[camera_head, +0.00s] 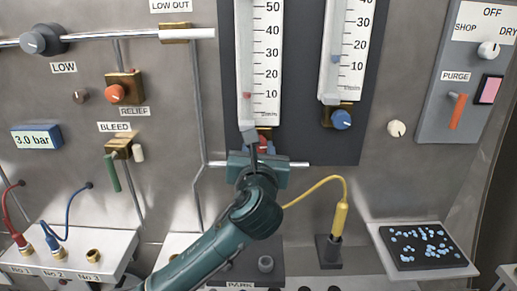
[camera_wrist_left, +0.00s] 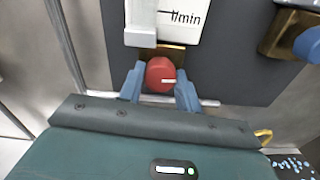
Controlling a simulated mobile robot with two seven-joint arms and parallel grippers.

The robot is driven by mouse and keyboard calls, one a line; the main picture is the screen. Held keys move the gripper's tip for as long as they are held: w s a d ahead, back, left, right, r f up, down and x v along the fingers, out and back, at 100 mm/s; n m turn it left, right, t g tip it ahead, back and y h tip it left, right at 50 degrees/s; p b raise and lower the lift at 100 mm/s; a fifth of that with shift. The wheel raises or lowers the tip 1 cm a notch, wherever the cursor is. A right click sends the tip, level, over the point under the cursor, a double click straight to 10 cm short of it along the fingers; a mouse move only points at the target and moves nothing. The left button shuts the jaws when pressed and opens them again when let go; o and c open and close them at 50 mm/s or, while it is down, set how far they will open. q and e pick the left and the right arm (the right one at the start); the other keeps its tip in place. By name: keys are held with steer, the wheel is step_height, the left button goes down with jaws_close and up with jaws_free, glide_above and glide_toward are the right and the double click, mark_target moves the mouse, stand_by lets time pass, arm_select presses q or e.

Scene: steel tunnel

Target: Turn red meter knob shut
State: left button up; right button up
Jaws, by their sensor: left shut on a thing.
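The red meter knob (camera_wrist_left: 160,74) sits on a brass block at the foot of the left flow meter, with a white mark pointing right. In the head view only a bit of the red knob (camera_head: 264,146) shows above my gripper. My left gripper (camera_wrist_left: 160,88) has one blue-grey finger on each side of the knob and is shut on it. It also shows in the head view (camera_head: 257,150), where my arm hides most of the knob. The left meter tube (camera_head: 260,60) has a red float near the 10 mark. My right gripper is in neither view.
A blue knob (camera_head: 341,119) sits under the right meter, close by. A yellow cable (camera_head: 319,183) runs to a yellow plug (camera_head: 340,217). An orange relief knob (camera_head: 116,93) and a green bleed lever (camera_head: 112,172) are at left. A tray of blue beads (camera_head: 422,246) is at lower right.

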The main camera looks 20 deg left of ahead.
arm_select(q)
steer(key=shift+n+p, duration=0.4)
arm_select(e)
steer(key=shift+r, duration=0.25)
arm_select(q)
steer(key=n+p, duration=0.3)
steer(key=n, duration=0.2)
steer(key=shift+n, duration=0.3)
steer(key=n+p, duration=0.1)
steer(key=n, duration=0.3)
steer(key=shift+n, duration=0.3)
steer(key=n, duration=0.4)
steer(key=shift+n, duration=1)
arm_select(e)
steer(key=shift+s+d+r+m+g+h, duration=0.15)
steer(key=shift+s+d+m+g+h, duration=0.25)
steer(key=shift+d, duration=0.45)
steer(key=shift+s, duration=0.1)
arm_select(q)
steer(key=o, duration=1)
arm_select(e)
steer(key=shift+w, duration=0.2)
